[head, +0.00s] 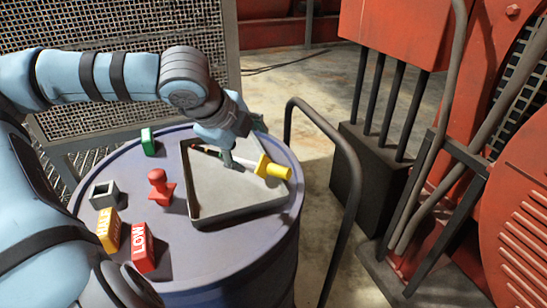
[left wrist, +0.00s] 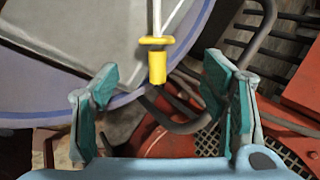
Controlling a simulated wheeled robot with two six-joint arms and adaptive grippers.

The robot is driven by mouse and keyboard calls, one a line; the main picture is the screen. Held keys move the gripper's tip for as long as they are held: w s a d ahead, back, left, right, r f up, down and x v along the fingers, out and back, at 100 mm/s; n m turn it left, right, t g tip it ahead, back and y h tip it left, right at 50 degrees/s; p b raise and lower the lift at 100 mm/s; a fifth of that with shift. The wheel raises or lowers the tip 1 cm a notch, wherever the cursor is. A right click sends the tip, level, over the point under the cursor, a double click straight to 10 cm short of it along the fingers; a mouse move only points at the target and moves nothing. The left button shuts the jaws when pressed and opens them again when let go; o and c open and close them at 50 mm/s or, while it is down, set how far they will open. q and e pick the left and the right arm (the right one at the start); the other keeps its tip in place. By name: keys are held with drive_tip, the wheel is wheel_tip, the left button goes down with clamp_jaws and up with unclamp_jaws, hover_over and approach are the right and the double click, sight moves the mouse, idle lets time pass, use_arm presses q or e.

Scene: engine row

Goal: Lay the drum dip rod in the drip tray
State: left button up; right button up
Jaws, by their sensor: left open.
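The drum dip rod has a yellow handle (head: 274,168) and a thin pale shaft. It lies over the drip tray (head: 240,212), a grey square tray on the blue drum. The handle reaches over the tray's right side, and part of the shaft is hidden behind my gripper. My left gripper (head: 231,163) is above the tray, close to the handle's left. In the left wrist view its fingers (left wrist: 160,78) are open and apart, with the yellow handle (left wrist: 157,66) showing in the gap between them, not gripped. The pale shaft runs up over the tray (left wrist: 75,40). My right gripper is not in view.
On the drum top (head: 185,262), left of the tray, stand a red knobbed piece (head: 160,188), a green block (head: 148,142), a grey open box (head: 103,194), a yellow block (head: 108,230) and a red LOW block (head: 142,247). A bent dark rail (head: 345,150) rises right of the drum.

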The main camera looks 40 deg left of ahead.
use_arm(q)
drive_tip(key=f, duration=0.1)
drive_tip(key=w+f+b, duration=0.1)
drive_tip(key=f, duration=0.1)
drive_tip(key=a+f, duration=0.1)
drive_tip(key=f, duration=0.1)
drive_tip(key=shift+w+a, duration=0.1)
drive_tip(key=shift+w, duration=0.05)
drive_tip(key=x, duration=0.2)
drive_tip(key=b+x, duration=0.1)
drive_tip(key=x, duration=0.1)
drive_tip(key=w+b+x, duration=0.1)
drive_tip(key=x, duration=0.2)
drive_tip(key=shift+r, duration=0.25)
drive_tip(key=shift+s+r, duration=0.15)
drive_tip(key=shift+c, duration=1.2)
drive_tip(key=c, duration=1.2)
wheel_tip(320, 180, up, 19)
drive_tip(key=p, duration=1)
drive_tip(key=shift+r, duration=0.15)
wheel_tip(320, 180, up, 8)
drive_tip(key=p, duration=0.4)
hover_over(259, 163)
drive_tip(key=shift+w+a, duration=0.1)
drive_tip(key=shift+w, duration=0.25)
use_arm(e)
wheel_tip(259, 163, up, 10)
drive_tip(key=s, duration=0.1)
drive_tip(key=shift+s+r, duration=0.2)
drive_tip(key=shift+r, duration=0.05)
